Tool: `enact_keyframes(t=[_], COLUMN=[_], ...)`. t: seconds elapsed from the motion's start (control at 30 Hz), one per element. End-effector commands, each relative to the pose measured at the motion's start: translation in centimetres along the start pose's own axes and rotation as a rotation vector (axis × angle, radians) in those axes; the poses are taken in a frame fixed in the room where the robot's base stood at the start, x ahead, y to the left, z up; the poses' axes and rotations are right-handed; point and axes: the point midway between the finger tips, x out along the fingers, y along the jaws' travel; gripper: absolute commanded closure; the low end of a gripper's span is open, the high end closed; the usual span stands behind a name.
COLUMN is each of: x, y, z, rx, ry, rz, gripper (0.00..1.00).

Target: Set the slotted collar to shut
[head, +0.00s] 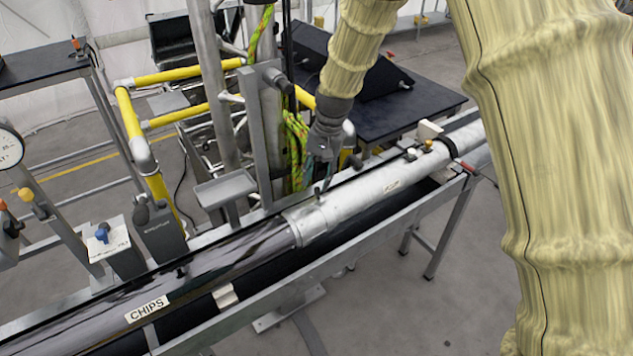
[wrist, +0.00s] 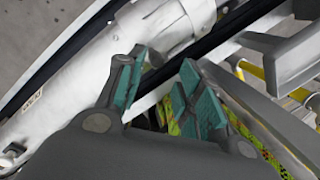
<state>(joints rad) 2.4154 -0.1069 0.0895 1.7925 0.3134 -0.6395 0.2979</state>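A silver collar (head: 308,224) sits around the long pipe, where the pale tube meets a darker polished tube. It also shows in the wrist view (wrist: 165,22), at the top. A small dark upright pin (head: 317,191) stands at the collar's back edge. I cannot make out a slot. My gripper (head: 321,166) is just above and behind the collar, close to the pin. In the wrist view my gripper (wrist: 163,84) has its teal-padded fingers apart, with no object clearly held between them. Whether a finger touches the pin or collar cannot be told.
The dark tube carries a CHIPS label (head: 147,308). A metal post (head: 262,135) with green-yellow rope (head: 297,150) stands close behind my gripper. A small grey tray (head: 225,188) and yellow rails (head: 140,135) are to the left. The metal trough (head: 330,245) runs along the front.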

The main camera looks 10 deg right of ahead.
Motion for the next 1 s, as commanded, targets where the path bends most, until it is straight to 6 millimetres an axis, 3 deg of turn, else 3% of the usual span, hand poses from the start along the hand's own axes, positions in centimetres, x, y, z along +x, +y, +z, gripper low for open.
enact_keyframes(t=[0.3, 0.5, 0.7, 1.0], x=[-6.0, -8.5, -9.6, -9.6], y=[0.0, 0.1, 0.1, 0.1], z=[-0.1, 0.0, 0.0, 0.0], rx=[0.002, 0.001, 0.002, 0.002], ry=[0.004, 0.002, 0.003, 0.002], rz=[-0.003, -0.003, -0.003, -0.002], gripper=[0.64, 0.64, 0.64, 0.64])
